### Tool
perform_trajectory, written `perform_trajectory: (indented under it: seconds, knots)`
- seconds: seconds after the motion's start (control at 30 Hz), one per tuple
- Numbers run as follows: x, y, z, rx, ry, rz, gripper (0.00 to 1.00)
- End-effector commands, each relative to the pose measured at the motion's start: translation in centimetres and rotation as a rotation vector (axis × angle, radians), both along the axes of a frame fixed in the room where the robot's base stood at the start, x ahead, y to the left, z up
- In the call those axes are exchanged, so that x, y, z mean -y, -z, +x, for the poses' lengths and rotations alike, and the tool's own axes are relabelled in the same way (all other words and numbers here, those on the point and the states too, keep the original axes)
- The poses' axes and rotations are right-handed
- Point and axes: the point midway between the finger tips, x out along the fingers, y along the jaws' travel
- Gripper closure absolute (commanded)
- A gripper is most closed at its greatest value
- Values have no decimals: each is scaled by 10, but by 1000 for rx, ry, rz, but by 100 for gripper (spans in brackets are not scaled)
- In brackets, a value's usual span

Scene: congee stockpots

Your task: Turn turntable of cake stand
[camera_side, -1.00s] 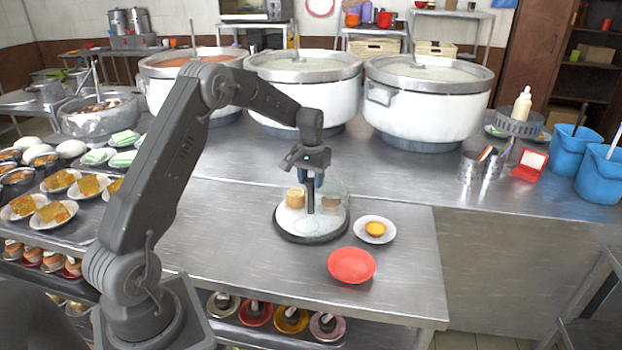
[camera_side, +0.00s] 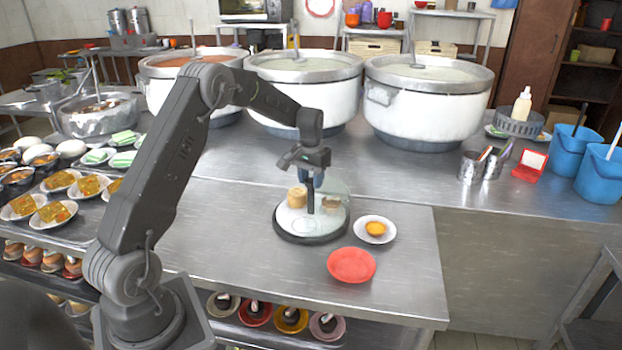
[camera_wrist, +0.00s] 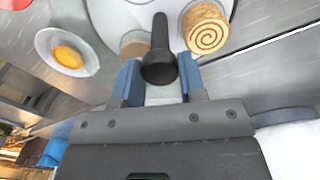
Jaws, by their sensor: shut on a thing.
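The cake stand (camera_side: 286,235) has a round white turntable with a dark rim, on the steel table. A dark upright post (camera_side: 310,204) rises from its middle, and a clear curved cover stands around its back and right. A pale cake roll (camera_side: 297,197) stands left of the post and a browner one (camera_side: 331,201) right of it. My gripper (camera_side: 313,181) points down over the stand, shut on the post. In the wrist view the dark post (camera_wrist: 159,58) shows between my blue fingers (camera_wrist: 160,84), with the spiral-topped roll (camera_wrist: 206,28) beside it.
A white saucer with a yellow tart (camera_side: 375,229) and an empty red plate (camera_side: 351,265) sit close to the stand's right and front. Large white pots (camera_side: 425,110) stand behind. Plates of food fill the left side. The table left of the stand is clear.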

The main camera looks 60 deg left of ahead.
Motion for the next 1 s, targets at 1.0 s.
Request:
perform_trajectory:
  seconds: [1.0]
  knots:
    - [0, 0, 1, 3, 502, 1, 100]
